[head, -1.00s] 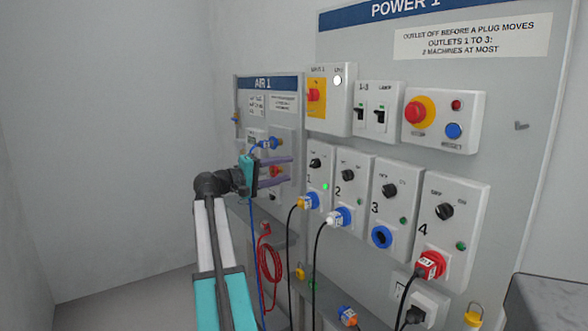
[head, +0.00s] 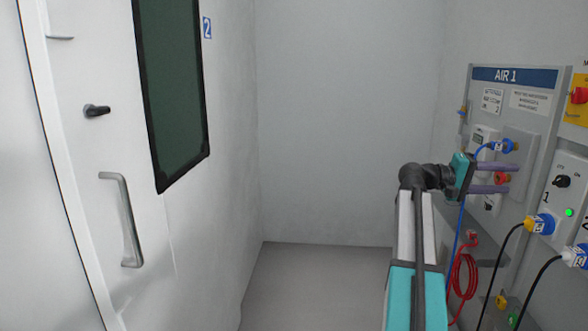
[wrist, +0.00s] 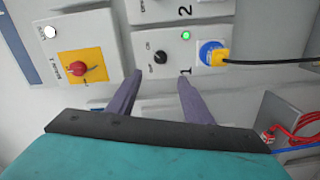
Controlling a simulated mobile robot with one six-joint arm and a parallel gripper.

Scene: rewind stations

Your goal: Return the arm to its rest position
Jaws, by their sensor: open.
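My gripper (head: 497,177) is at the end of my raised, outstretched arm, in front of the AIR 1 panel (head: 514,78) at the right of the head view. Its two purple fingers are apart, with nothing between them. In the wrist view the open fingers (wrist: 157,97) point toward outlet box 1 (wrist: 165,55), which has a black knob, a lit green lamp and a blue socket with a yellow plug (wrist: 213,54). I cannot tell the exact gap between the fingertips and the panel.
A red switch on a yellow plate (wrist: 82,68) sits beside outlet 1. A red coiled hose (head: 463,275) and black cables hang below the panels. A white door (head: 95,190) with a handle stands at the left. The floor (head: 315,285) in the middle is clear.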

